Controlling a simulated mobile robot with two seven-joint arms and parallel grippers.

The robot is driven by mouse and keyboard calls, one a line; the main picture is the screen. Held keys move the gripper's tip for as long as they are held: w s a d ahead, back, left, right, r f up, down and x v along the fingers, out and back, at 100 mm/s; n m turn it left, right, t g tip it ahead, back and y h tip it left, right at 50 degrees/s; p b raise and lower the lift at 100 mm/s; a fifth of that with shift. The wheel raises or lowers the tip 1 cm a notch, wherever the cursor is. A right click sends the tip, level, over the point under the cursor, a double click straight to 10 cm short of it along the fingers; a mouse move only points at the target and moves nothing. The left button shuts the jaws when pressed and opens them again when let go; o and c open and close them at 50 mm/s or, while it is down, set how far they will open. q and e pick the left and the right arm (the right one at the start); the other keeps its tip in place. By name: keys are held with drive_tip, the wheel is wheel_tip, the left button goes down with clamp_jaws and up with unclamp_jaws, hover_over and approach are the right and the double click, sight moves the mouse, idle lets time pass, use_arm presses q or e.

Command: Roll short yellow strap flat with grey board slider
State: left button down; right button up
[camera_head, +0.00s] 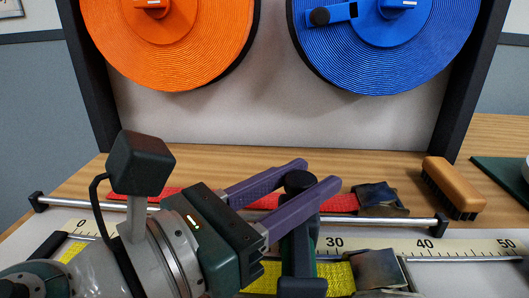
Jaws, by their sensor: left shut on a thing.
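The short yellow strap (336,277) lies along the ruler board (460,276) at the front, with another stretch showing near the 0 mark. A crumpled metal-like end piece (379,270) is at its right end. The slider (298,245), dark green and black with a round black knob, stands upright over the yellow strap near the 30 mark. My left gripper (315,178) has its purple fingers around the slider just below the knob and is shut on it. My left arm hides the middle of the yellow strap. My right gripper is not in view.
A metal rod (400,217) with black end posts runs behind the ruler. A red strap (338,203) lies behind it. A wooden brush (453,187) stands right. Orange (170,60) and blue (390,60) strap coils hang on the back panel. Wooden table shows bare behind the straps.

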use_arm(q)
drive_tip(key=shift+d, duration=0.85)
drive_tip(key=c, duration=0.5)
unclamp_jaws()
drive_tip(key=b+v, duration=0.1)
drive_tip(key=v, duration=0.8)
drive_tip(key=shift+s+f+b, duration=0.1)
drive_tip(key=shift+f+b, duration=0.05)
drive_tip(key=shift+b, duration=0.25)
drive_tip(key=shift+s+a, duration=0.25)
drive_tip(key=shift+a, duration=0.05)
